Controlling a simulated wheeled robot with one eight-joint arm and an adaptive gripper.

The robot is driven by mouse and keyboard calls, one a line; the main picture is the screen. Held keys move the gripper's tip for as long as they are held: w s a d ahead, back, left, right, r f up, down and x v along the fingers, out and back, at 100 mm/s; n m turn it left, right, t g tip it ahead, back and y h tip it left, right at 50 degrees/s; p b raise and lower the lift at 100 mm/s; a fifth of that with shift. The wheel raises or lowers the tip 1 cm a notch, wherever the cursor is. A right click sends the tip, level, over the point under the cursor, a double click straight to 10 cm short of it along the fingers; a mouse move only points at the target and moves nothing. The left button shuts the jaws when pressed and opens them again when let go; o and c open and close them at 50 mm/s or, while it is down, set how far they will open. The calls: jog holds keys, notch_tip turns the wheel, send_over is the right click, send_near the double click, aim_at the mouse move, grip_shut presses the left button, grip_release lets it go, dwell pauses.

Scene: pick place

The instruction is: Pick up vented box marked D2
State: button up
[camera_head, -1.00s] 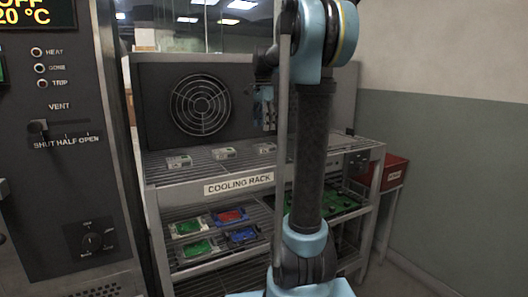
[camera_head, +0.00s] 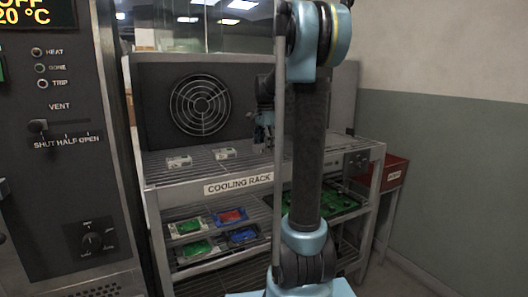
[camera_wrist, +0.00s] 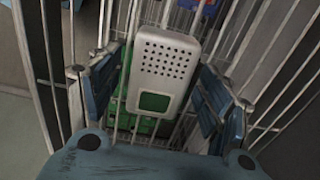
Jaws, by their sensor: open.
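A white box with a grid of vent holes and a green rectangle (camera_wrist: 160,62) lies between my fingers in the wrist view. No D2 mark is legible on it. My gripper (camera_wrist: 157,88) is open, one blue finger on each side of the box, with gaps showing. In the head view my gripper (camera_head: 264,132) is low over the right part of the rack's top shelf and hides what is under it. Two more pale boxes stand to its left, one at the front left (camera_head: 179,162) and one nearer the middle (camera_head: 225,153); their marks are too small to read.
The cooling rack (camera_head: 160,182) has a slatted top with a fan panel (camera_head: 201,104) behind. Its lower shelf holds several green, red and blue trays (camera_head: 231,216) and green boards (camera_head: 335,205). An oven panel (camera_head: 65,180) stands left, a red bin (camera_head: 394,172) right.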

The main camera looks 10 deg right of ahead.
jog(key=c, duration=1.2)
jog(key=shift+r, duration=0.1)
